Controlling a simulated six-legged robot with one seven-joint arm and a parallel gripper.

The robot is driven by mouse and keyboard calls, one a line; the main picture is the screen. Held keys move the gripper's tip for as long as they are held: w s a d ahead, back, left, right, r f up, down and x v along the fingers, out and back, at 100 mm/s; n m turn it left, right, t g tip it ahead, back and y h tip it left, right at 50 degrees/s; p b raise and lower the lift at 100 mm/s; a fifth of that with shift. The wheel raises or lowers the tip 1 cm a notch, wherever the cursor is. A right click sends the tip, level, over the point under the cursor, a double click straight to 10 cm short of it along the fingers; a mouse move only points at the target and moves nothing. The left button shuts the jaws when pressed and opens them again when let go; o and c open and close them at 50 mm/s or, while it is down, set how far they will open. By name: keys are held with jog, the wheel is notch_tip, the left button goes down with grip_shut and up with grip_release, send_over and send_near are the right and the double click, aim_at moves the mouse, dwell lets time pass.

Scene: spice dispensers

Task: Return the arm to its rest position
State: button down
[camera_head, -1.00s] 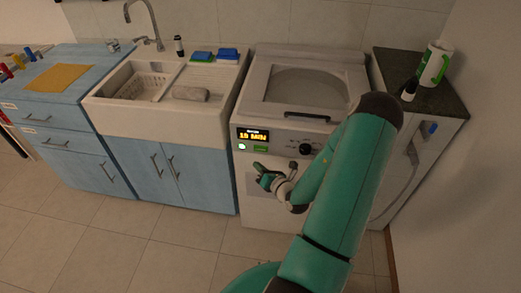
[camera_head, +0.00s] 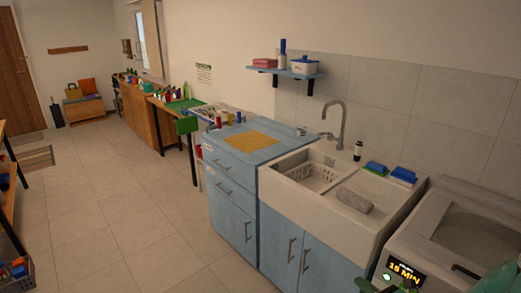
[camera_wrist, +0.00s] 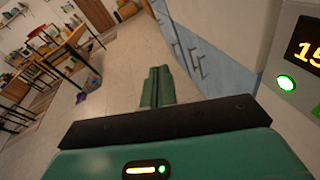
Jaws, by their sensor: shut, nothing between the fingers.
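My gripper shows in the wrist view (camera_wrist: 158,76), its two green fingers together and nothing between them. In the head view only small green parts of my arm show at the lower right edge, in front of the washing machine (camera_head: 455,235). In the wrist view the machine's panel (camera_wrist: 287,60), with an orange display and a lit green button, is close on the right of my gripper. The fingers point out over the tiled floor. Most of my arm is out of the head view.
A white sink (camera_head: 330,205) on blue cabinets stands left of the machine. A blue drawer unit (camera_head: 232,190) with an orange cloth (camera_head: 251,140) adjoins it. Open tiled floor (camera_head: 125,220) lies to the left. A dark-legged table (camera_wrist: 58,50) stands far left in the wrist view.

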jog(key=s+a+r+n+g+y, duration=0.1)
jog(key=s+a+r+n+g, duration=0.4)
jog(key=a+n, duration=0.4)
jog(key=s+a+r+n+g+y, duration=0.1)
jog(key=s+a+r+n+g, duration=0.2)
jog(key=a+r+n+g, duration=0.5)
jog(key=s+a+r+n+t+h, duration=0.1)
jog(key=s+r+n+t+h, duration=0.3)
jog(key=n, duration=1.2)
jog(key=s+r+h, duration=0.4)
jog(key=s+r, duration=0.2)
jog(key=r, duration=0.1)
jog(key=shift+s+h, duration=0.25)
jog(key=shift+h, duration=0.15)
